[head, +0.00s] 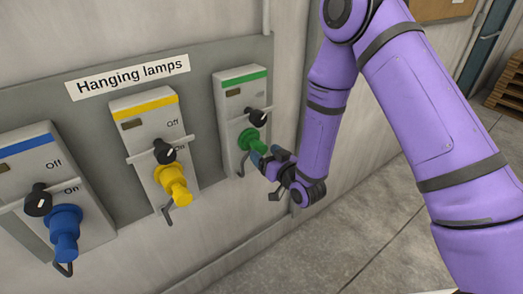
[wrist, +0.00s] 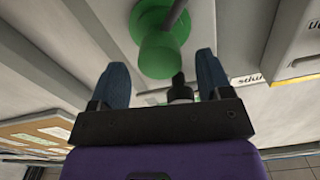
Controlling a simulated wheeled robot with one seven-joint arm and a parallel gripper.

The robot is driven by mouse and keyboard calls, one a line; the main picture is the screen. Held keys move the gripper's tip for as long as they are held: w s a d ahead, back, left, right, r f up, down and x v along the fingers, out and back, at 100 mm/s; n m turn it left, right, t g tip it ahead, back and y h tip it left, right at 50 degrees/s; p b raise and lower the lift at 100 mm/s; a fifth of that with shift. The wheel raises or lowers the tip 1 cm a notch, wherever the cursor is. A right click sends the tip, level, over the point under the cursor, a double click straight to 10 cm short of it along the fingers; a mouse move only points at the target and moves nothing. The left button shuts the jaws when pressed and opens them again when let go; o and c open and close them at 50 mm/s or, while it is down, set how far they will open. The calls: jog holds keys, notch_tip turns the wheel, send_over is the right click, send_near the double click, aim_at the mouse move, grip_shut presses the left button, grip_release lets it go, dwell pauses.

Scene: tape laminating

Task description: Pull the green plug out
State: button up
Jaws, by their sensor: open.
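The green plug (head: 249,138) sits in the socket of the green-striped switch box (head: 231,98) on the wall, at the right end of the row. In the wrist view the green plug (wrist: 160,52) lies just beyond the two blue fingertips. My gripper (head: 266,157) is open in front of the plug, close to its lower right. In the wrist view my gripper (wrist: 167,80) has its fingers spread, with the plug ahead of the gap. Whether a finger touches the plug is unclear.
The yellow plug (head: 174,186) and blue plug (head: 65,232) sit in their own boxes to the left. A black knob (head: 257,118) stands just above the green plug. A "Hanging lamps" sign (head: 128,77) is on the panel. The floor (head: 370,225) below looks clear.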

aim_at(252, 142)
jog(key=shift+x, duration=1.2)
jog(key=shift+c, duration=0.5)
